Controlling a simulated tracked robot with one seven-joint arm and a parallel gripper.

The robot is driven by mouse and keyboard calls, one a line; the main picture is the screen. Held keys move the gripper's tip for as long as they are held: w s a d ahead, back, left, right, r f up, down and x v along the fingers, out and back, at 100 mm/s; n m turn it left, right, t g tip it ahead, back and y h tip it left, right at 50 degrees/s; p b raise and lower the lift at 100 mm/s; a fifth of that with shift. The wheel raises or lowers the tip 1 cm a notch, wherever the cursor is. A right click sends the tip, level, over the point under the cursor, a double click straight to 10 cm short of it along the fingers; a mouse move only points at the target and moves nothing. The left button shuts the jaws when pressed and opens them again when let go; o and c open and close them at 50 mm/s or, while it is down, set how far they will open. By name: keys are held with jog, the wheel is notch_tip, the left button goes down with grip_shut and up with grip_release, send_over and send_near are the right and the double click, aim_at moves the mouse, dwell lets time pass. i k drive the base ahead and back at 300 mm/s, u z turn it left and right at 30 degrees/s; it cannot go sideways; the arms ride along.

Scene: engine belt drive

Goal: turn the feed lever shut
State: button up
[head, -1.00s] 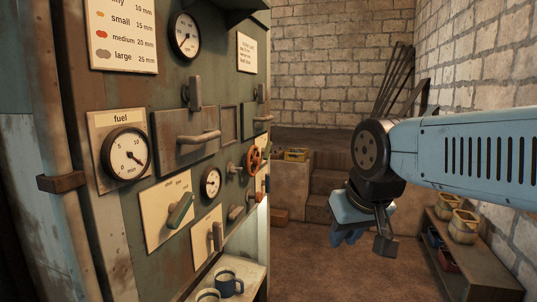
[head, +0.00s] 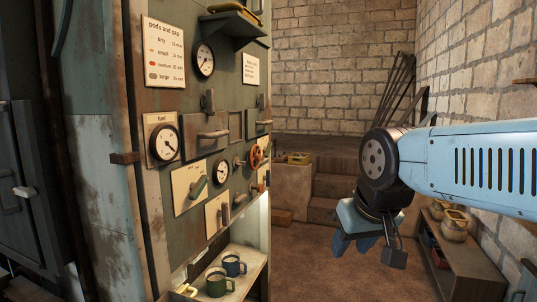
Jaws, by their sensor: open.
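A green panel (head: 146,103) stands on the left with several levers. The plates' small lettering is too small to read, so I cannot tell which lever is the feed lever. My gripper (head: 354,246) hangs open and empty, pointing down, well to the right of the panel and apart from it.
A shelf with mugs (head: 216,285) lies below the panel. A red handwheel (head: 256,157) sticks out at the panel's right. Stone steps (head: 331,187) stand behind my gripper, and a low bench (head: 465,262) with pots is on the right. Brown floor between is clear.

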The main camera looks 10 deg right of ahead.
aim_at(267, 149)
jog(key=z, duration=0.4)
jog(key=i, duration=1.45)
jog(key=u, duration=0.05)
